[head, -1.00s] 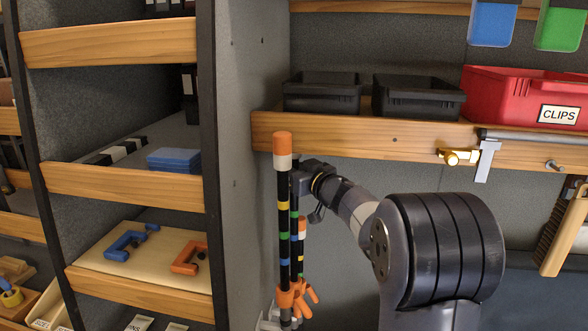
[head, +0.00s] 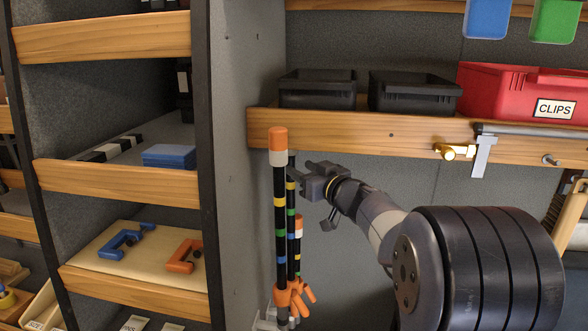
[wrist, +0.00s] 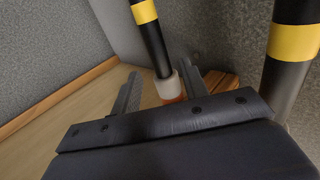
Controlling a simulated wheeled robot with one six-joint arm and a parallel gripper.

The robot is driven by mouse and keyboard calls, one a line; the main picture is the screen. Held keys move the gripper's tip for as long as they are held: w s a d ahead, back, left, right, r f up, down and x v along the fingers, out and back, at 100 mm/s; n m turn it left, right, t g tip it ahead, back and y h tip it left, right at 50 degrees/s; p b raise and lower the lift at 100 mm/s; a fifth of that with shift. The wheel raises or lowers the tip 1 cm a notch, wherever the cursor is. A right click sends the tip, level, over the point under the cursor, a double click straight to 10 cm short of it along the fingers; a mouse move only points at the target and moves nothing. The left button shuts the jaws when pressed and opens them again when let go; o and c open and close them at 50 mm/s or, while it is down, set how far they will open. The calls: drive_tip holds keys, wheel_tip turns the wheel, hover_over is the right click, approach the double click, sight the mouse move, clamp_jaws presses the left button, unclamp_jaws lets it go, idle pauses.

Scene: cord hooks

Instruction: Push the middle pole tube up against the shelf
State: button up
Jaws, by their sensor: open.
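Several black tubes with coloured bands stand at the left end of the wooden shelf (head: 345,131). The front pole (head: 278,146) has a white collar and orange cap, overlapping the shelf front in the head view. The middle pole (head: 291,216) is just behind it, its upper end hidden there. A shorter pole (head: 298,226) stands farther back. My gripper (head: 305,170) is open by the poles, below the shelf. In the wrist view a yellow-banded tube (wrist: 151,38) runs between my open fingers (wrist: 160,78), its pale collar and orange end near the palm. I cannot tell whether it touches the wood.
Another tube (wrist: 292,55) is close at the right in the wrist view. Black bins (head: 415,93) and a red CLIPS bin (head: 510,92) stand on the shelf. A brass fitting (head: 455,152) projects from its front. A grey side panel (head: 237,210) flanks the poles on the left.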

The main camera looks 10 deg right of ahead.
sight(293, 165)
drive_tip(key=v, duration=0.5)
drive_tip(key=shift+b, duration=0.35)
drive_tip(key=p+x, duration=0.2)
drive_tip(key=x, duration=0.9)
drive_tip(key=shift+f, duration=0.1)
drive_tip(key=shift+s+f, duration=0.1)
drive_tip(key=shift+f, duration=0.3)
